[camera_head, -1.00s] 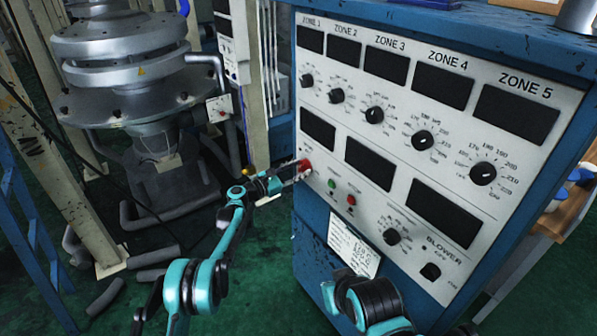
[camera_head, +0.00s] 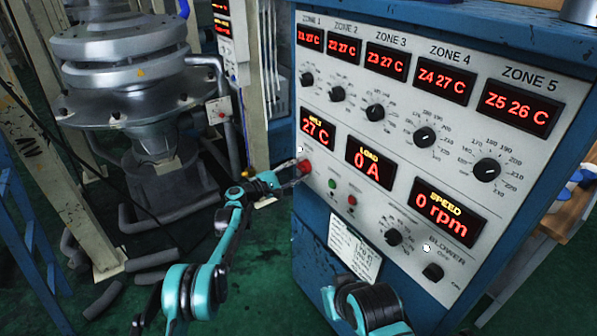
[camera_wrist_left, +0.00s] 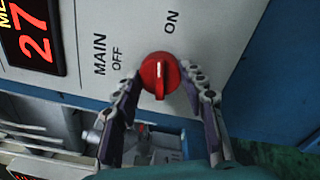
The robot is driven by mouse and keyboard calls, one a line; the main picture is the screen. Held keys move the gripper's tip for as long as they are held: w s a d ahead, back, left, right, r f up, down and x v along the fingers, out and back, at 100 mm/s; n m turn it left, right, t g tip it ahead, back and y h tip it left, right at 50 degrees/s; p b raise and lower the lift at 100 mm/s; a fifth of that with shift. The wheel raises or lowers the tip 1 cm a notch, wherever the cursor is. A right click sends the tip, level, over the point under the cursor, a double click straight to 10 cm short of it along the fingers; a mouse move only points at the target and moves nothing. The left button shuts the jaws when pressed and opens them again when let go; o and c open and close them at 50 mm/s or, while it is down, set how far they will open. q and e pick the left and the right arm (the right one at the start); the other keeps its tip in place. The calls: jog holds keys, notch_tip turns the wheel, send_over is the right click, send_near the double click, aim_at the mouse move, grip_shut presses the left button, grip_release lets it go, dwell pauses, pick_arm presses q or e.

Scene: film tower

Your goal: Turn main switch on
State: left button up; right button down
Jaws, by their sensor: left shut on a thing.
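The main switch is a red round knob (camera_head: 305,167) at the left edge of the control panel, and it shows large in the left wrist view (camera_wrist_left: 160,76). Its white mark points up in that view, toward the ON label (camera_wrist_left: 172,22) and away from the OFF label (camera_wrist_left: 118,60). My left gripper (camera_head: 292,176) is at the knob. In the left wrist view its two fingers (camera_wrist_left: 159,88) flank the knob, shut on it. Part of my right arm shows at the bottom of the head view, but its gripper does not.
The blue cabinet's control panel (camera_head: 345,185) has lit red displays, including five zone readouts. Small green (camera_head: 332,183) and red (camera_head: 351,200) buttons sit near the switch. A metal machine (camera_head: 125,90) stands at the left, with pipe pieces on the green floor.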

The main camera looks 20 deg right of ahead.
pick_arm(q)
jog(key=shift+m, duration=1.6)
jog(key=o, duration=1.2)
jog(key=shift+d, duration=0.1)
jog(key=shift+c, duration=0.2)
jog(key=v, duration=1.2)
jog(key=shift+w+f, duration=0.1)
